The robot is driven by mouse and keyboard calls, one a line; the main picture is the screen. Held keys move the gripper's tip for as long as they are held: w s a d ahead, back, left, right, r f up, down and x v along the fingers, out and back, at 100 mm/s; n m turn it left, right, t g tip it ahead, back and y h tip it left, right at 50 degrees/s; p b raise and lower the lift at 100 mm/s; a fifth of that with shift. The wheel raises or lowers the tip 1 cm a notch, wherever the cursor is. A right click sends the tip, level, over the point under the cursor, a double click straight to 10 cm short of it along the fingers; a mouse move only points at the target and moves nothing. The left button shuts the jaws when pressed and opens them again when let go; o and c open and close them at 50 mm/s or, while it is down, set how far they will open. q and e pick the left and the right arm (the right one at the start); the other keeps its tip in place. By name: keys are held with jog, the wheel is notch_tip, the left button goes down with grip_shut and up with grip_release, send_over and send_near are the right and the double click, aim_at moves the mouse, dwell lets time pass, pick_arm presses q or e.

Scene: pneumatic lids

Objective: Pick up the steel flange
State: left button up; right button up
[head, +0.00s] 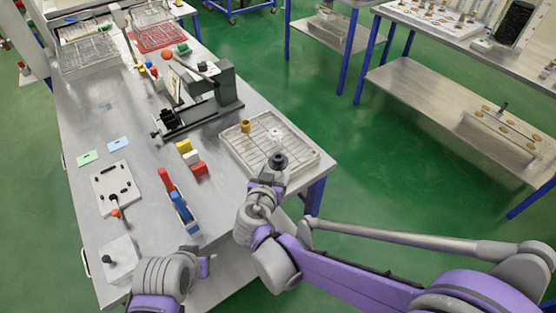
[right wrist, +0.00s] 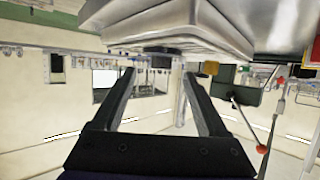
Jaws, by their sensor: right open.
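A dark grey round piece (head: 278,160), which looks like the steel flange, stands on the near part of the wire-grid tray (head: 311,161) in the head view. In the right wrist view, a dark piece (right wrist: 160,52), apparently the same one, is beyond the fingertips, against the tray (right wrist: 185,38). My right gripper (head: 268,182) is close to the dark piece on its near side; its fingers (right wrist: 157,72) are apart, with nothing held. My left gripper (head: 206,262) is by the front of the bench, its fingers too unclear to judge.
A brass piece (head: 246,126) and a pale piece (head: 276,135) stand on the same tray. Red, white and yellow blocks (head: 191,158) and a blue-and-red item (head: 180,200) lie left of it. A dark vise-like machine (head: 205,105) stands behind. Green floor lies to the right.

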aim_at(277, 161)
jog(key=x, duration=0.5)
jog(key=shift+w+a, duration=0.1)
jog(key=shift+w, duration=0.25)
jog(key=shift+s, duration=0.1)
grip_shut()
